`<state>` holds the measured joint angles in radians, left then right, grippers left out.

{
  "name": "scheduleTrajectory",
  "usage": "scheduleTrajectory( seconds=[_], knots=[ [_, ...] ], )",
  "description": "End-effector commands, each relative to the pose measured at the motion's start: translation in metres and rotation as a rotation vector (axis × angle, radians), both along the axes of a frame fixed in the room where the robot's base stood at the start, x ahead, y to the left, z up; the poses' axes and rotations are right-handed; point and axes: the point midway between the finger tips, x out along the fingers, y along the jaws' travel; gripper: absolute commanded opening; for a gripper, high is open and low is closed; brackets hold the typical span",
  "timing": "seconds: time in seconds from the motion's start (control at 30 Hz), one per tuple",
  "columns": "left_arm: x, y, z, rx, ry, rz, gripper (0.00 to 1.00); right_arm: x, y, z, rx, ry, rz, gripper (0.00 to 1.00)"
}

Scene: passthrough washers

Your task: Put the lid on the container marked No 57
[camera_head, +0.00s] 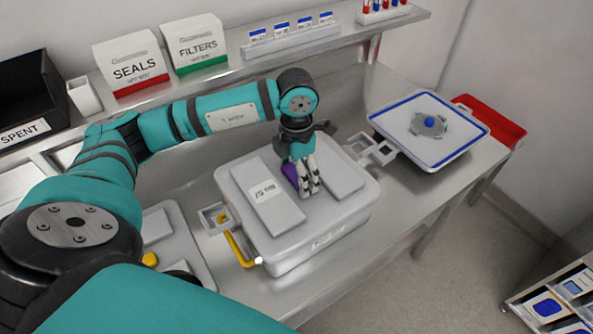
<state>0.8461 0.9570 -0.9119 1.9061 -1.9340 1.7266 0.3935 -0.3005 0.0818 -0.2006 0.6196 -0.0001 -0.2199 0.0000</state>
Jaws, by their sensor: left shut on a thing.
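The container (313,249) marked No 57 is a pale grey box in the middle of the bench. Its top shows two raised flat panels, the left one (268,196) bearing the No 57 label. My left gripper (311,190) points down over the middle of this top, between the panels. Its fingers are shut on a purple piece (290,172), mostly hidden behind them. I cannot tell whether this piece is the lid's handle, or whether the top is a separate lid resting fully on the box. My right gripper is not in view.
A yellow handle (239,249) and grey brackets flank the box. Another grey box (157,226) is partly hidden at left. A shelf (350,37) runs behind.

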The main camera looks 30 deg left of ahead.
Motion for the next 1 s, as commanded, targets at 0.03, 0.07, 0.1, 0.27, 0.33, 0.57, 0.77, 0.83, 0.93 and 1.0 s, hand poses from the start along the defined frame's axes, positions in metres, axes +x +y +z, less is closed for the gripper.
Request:
scheduleTrajectory(
  seconds=[0.03, 0.07, 0.1, 0.27, 0.33, 0.57, 0.77, 0.83, 0.93, 1.0],
  knots=[
    [0.0007, -0.0001, 0.0001, 0.0, -0.003, 0.0, 0.24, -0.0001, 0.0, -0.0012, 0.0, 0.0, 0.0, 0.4],
    [0.0008, -0.0001, -0.0003, 0.0, -0.003, 0.0, 0.24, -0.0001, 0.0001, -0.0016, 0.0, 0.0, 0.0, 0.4],
    [0.0008, -0.0001, -0.0008, 0.0, -0.003, 0.0, 0.24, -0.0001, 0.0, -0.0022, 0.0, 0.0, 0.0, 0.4],
    [0.0008, -0.0002, -0.0029, 0.0, -0.003, 0.0, 0.24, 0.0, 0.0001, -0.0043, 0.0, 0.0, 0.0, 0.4],
    [0.0008, -0.0002, -0.0038, 0.0, -0.003, 0.0, 0.24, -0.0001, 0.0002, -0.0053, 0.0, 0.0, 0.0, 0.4],
    [0.0008, -0.0002, -0.0061, 0.0, -0.003, 0.0, 0.24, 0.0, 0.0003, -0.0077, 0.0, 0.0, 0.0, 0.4],
    [0.0008, -0.0002, -0.0059, 0.0, -0.003, 0.0, 0.24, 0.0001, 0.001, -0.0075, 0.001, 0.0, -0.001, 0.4],
    [0.0008, -0.0002, -0.0059, 0.0, -0.003, 0.0, 0.24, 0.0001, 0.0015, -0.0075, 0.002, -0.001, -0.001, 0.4],
    [0.0008, -0.0002, -0.0059, 0.0, -0.003, 0.0, 0.24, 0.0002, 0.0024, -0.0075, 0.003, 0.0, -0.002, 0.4],
    [0.0007, -0.0003, -0.0059, 0.0, -0.003, 0.0, 0.84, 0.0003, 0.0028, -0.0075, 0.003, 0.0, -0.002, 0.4]
  ],
)
